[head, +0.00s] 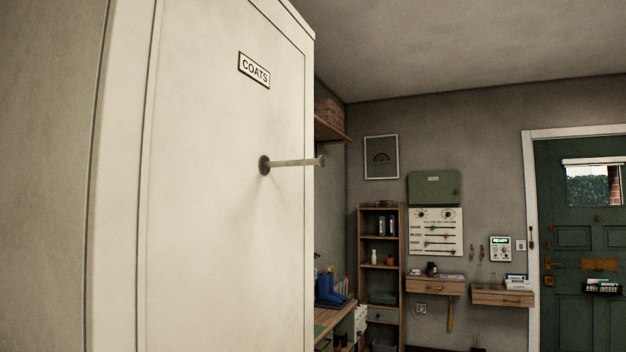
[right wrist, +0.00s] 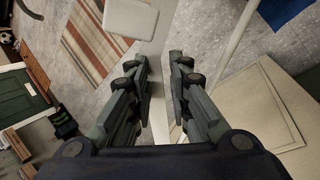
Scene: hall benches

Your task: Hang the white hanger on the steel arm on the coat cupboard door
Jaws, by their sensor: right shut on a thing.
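The coat cupboard door (head: 215,220) is a large pale panel at the left of the head view, with a COATS sign (head: 254,70). The steel arm (head: 295,163) sticks out from it to the right, ends in a small round tip, and has nothing on it. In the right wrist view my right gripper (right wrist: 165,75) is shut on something. A narrow pale strip (right wrist: 162,100) shows between its fingers, probably part of the white hanger; its hook and full outline cannot be made out. My left gripper is not in view.
A shelf unit (head: 381,265), a bench with blue boots (head: 330,288) and wall drawers (head: 436,286) stand beyond the cupboard. A green door (head: 580,236) is at far right. The right wrist view shows a striped rug (right wrist: 100,45) and a pale panel (right wrist: 275,105).

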